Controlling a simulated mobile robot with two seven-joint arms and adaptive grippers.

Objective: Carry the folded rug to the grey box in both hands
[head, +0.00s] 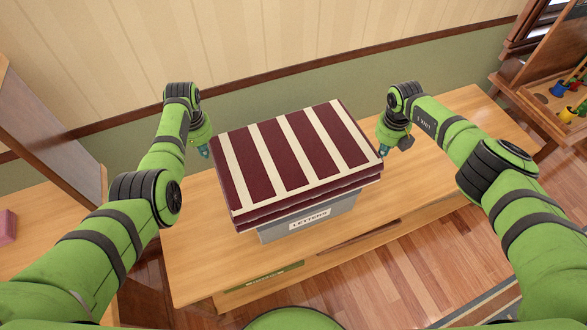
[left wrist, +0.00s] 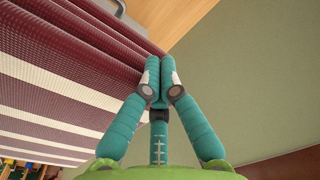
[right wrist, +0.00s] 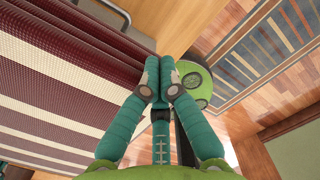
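The folded rug (head: 292,160), maroon with cream stripes, lies flat over the grey box (head: 310,222) and hides its top. It seems to rest on it, and its edges overhang. The box's front shows a "LETTERS" label. My left gripper (head: 205,152) is at the rug's left side and my right gripper (head: 384,151) at its right side. In the left wrist view the fingertips (left wrist: 158,78) meet, shut, beside the rug's layered edge (left wrist: 110,45). In the right wrist view the fingertips (right wrist: 160,78) also meet beside the rug (right wrist: 60,90). I cannot tell whether either touches it.
The box stands on a wooden bench (head: 440,125) against the panelled wall. The bench top is clear to the right and left. A wooden shelf unit with small colourful items (head: 570,95) stands at the far right. A striped floor rug (head: 480,308) lies at the lower right.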

